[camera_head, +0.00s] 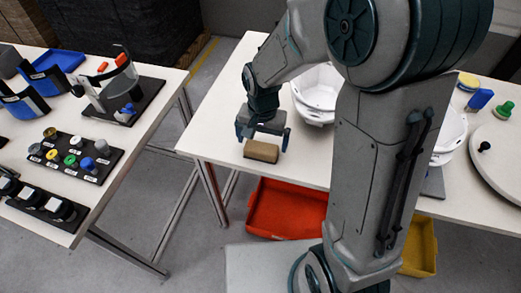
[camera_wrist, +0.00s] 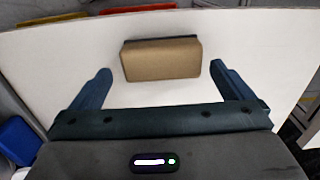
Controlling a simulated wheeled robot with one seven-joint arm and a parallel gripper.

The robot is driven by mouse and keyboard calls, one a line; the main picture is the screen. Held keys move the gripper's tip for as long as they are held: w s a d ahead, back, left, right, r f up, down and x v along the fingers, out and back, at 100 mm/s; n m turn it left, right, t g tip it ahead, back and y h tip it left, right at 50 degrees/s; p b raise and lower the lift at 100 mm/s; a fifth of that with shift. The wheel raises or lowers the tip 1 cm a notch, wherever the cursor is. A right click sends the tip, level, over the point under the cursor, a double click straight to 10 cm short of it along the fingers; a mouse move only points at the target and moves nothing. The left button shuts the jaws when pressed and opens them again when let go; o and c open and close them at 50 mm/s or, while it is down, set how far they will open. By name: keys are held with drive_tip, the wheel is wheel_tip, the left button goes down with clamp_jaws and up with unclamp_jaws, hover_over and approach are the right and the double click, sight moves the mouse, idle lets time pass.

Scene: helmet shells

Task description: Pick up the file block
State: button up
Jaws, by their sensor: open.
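The file block (camera_head: 261,151) is a tan-brown block with a dark strip along one long side. It lies on the white table near its left front edge. In the wrist view the file block (camera_wrist: 161,59) sits ahead of and between the fingers, with clear gaps to both. My gripper (camera_head: 262,137) is open and empty, pointing down over the block in the head view. My gripper also shows in the wrist view (camera_wrist: 162,80), its two blue-grey fingers spread on either side. I see no contact with the block.
White helmet shells (camera_head: 318,92) stand on the same table behind my arm. A red bin (camera_head: 287,208) and a yellow bin (camera_head: 421,248) are below the table. A second table (camera_head: 150,70) at left carries labelled holders. The tabletop around the block is clear.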

sight(261, 147)
drive_tip(key=shift+a+f, duration=0.1)
drive_tip(key=shift+f, duration=1.9)
drive_tip(key=c, duration=0.9)
wheel_tip(261, 147, up, 10)
drive_tip(key=shift+r, duration=0.1)
drive_tip(key=shift+o, duration=1)
